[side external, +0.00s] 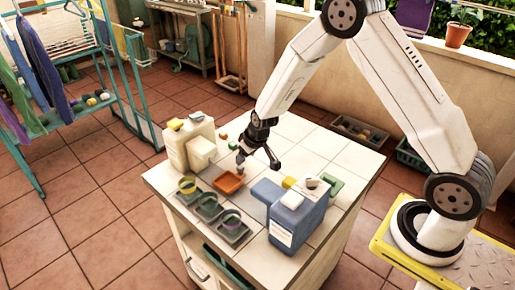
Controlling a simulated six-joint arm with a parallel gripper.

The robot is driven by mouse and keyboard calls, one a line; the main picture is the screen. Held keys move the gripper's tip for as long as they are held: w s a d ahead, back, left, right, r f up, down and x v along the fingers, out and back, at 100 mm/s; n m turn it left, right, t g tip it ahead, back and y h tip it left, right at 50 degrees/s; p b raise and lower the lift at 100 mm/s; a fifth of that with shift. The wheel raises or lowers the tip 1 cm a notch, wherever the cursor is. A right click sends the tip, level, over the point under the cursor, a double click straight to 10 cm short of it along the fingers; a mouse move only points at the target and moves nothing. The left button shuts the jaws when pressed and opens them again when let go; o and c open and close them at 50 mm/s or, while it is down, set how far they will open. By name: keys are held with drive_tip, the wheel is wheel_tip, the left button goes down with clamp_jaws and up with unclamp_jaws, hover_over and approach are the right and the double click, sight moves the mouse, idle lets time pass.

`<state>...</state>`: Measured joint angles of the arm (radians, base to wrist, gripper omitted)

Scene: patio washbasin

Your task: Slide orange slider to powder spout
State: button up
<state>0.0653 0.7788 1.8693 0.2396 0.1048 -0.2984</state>
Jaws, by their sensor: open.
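A small orange square dish (228,183), which appears to be the orange slider, sits on the white tiled counter (312,146). A cream dispenser (176,148) with a protruding block-like spout (202,149) stands behind it to the left. A blue dispenser (298,215) with a spout block (267,191) stands in front to the right. I cannot tell which spout is the powder one. My gripper (257,163) is open and empty, pointing down just behind and right of the orange dish. A small grey piece stands near its left finger. Contact is unclear.
A grey tray (211,212) with several round cups lies along the counter's front left edge. Small coloured blocks and a green dish (332,185) lie around the dispensers. The counter's back right is mostly clear.

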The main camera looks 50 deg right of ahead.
sight(241, 166)
drive_tip(key=shift+x, duration=3.05)
clamp_jaws()
drive_tip(key=shift+r, duration=0.1)
